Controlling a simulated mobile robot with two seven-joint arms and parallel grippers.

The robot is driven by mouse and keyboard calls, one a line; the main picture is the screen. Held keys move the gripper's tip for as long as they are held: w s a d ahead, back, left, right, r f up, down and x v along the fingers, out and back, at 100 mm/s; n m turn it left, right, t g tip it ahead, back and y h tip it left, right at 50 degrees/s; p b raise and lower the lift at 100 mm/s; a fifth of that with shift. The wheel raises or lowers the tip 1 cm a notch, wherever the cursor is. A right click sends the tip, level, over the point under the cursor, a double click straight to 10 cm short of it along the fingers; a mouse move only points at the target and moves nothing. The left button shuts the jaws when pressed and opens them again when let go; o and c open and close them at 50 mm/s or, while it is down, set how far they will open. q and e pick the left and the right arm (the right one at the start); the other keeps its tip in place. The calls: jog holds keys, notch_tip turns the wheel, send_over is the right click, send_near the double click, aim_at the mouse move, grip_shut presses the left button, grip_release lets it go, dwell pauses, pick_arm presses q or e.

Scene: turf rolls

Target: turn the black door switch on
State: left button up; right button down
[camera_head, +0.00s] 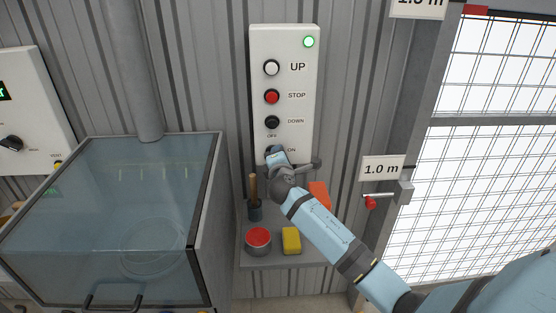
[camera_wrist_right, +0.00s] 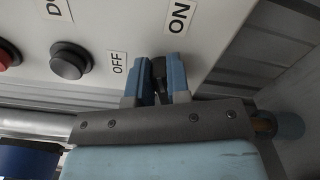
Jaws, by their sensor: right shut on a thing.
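A white control panel (camera_head: 284,45) hangs on the corrugated wall, with a lit green lamp (camera_head: 308,42) at its top right. The black door switch (camera_wrist_right: 159,68) is low on the panel, between the OFF label (camera_wrist_right: 117,62) and the ON label (camera_wrist_right: 179,17). My right gripper (camera_head: 276,152) is at the switch and covers most of it in the head view. In the right wrist view its two blue fingers (camera_wrist_right: 160,76) are closed on the switch's knob. The fingers hide much of the knob, so I cannot tell its exact angle. My left gripper is not in view.
Above the switch are the black DOWN button (camera_head: 272,122), red STOP button (camera_head: 271,97) and white UP button (camera_head: 271,68). A shelf (camera_head: 270,262) below holds a red-topped tin (camera_head: 258,238) and yellow block (camera_head: 291,240). A glass-topped box (camera_head: 100,200) stands left; a mesh door (camera_head: 480,190) is right.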

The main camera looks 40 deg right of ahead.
jog(key=m+b, duration=0.1)
jog(key=m, duration=0.2)
jog(key=shift+f+b, duration=0.35)
jog(key=shift+b, duration=0.05)
jog(key=shift+m+b, duration=0.35)
jog(key=shift+m, duration=0.15)
jog(key=c, duration=1.1)
grip_release()
jog(key=shift+m, duration=0.3)
jog(key=b+v, duration=0.1)
jog(key=v, duration=1.3)
jog(key=shift+d, duration=0.2)
